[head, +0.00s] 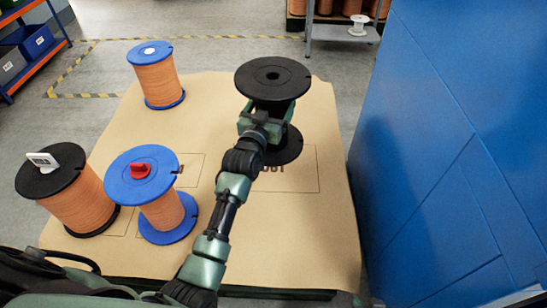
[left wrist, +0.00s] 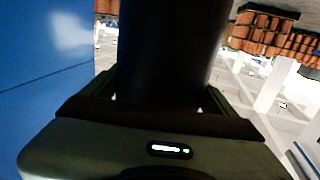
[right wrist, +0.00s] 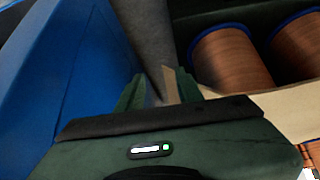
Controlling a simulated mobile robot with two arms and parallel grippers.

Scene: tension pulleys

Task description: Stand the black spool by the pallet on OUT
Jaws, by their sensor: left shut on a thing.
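The black spool (head: 272,80) is upright, with a bare dark core and wide black flanges. My left gripper (head: 262,122) is shut around its core; the dark core (left wrist: 170,50) also fills the gap between the fingers in the left wrist view. Its lower flange (head: 287,147) overlaps the far edge of the outlined OUT area (head: 300,178) on the brown pallet sheet (head: 225,110). My arm partly covers the lettering. I cannot tell whether the flange touches the sheet. My right gripper (right wrist: 157,90) shows in the right wrist view, open, with nothing held.
Copper-wound spools stand on the sheet: a blue-flanged one at the back (head: 158,80), a blue one with a red tag (head: 160,205), and a black one with a white tag (head: 75,200). A blue wall (head: 460,150) rises at right. The sheet's front right is clear.

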